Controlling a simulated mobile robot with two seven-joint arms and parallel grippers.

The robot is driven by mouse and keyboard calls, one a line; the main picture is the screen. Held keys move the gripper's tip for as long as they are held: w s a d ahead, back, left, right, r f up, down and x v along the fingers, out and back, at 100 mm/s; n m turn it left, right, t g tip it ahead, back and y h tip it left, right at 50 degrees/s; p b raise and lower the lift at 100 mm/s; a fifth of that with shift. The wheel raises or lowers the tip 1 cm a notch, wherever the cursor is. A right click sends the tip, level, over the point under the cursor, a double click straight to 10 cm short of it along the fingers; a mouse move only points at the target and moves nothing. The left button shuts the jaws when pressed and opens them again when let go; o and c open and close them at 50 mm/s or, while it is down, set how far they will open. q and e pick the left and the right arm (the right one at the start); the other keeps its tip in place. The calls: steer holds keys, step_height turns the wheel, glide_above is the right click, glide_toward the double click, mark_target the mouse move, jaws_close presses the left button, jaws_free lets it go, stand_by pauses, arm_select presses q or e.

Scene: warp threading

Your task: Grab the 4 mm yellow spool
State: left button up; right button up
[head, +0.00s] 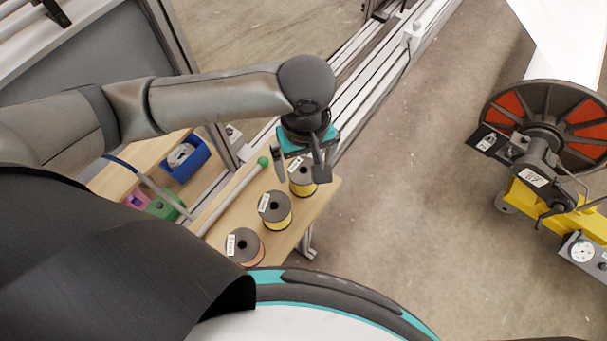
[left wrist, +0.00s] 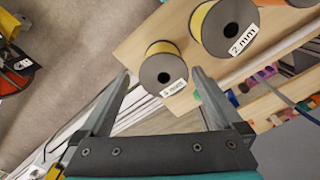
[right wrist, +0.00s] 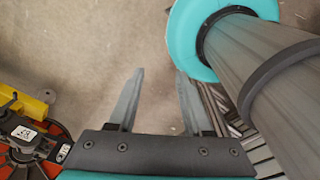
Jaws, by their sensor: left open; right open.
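A yellow spool with dark flanges (head: 302,182) stands at the end of the wooden table, partly hidden by my left gripper (head: 300,168). In the left wrist view this spool (left wrist: 163,68) shows between and beyond the open fingers; its label is too blurred to read surely. A second yellow spool (head: 275,209) stands beside it; in the left wrist view that spool (left wrist: 224,26) is labelled 2 mm. My left gripper is open and empty above the end spool. My right gripper (right wrist: 160,73) is open and empty over bare floor, away from the spools.
An orange-pink spool (head: 245,247) stands nearer on the table (head: 320,196). A rod with a green ball (head: 263,162) lies alongside the spools. A blue bin (head: 186,160) and a green bin (head: 165,207) are to the left. A metal frame runs behind.

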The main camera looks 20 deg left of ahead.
mark_target(303, 177)
arm_select(q)
steer(key=f, duration=0.4)
steer(key=shift+s+a+f, duration=0.15)
steer(key=shift+s, duration=0.05)
steer(key=shift+c, duration=0.2)
steer(key=c, duration=1.4)
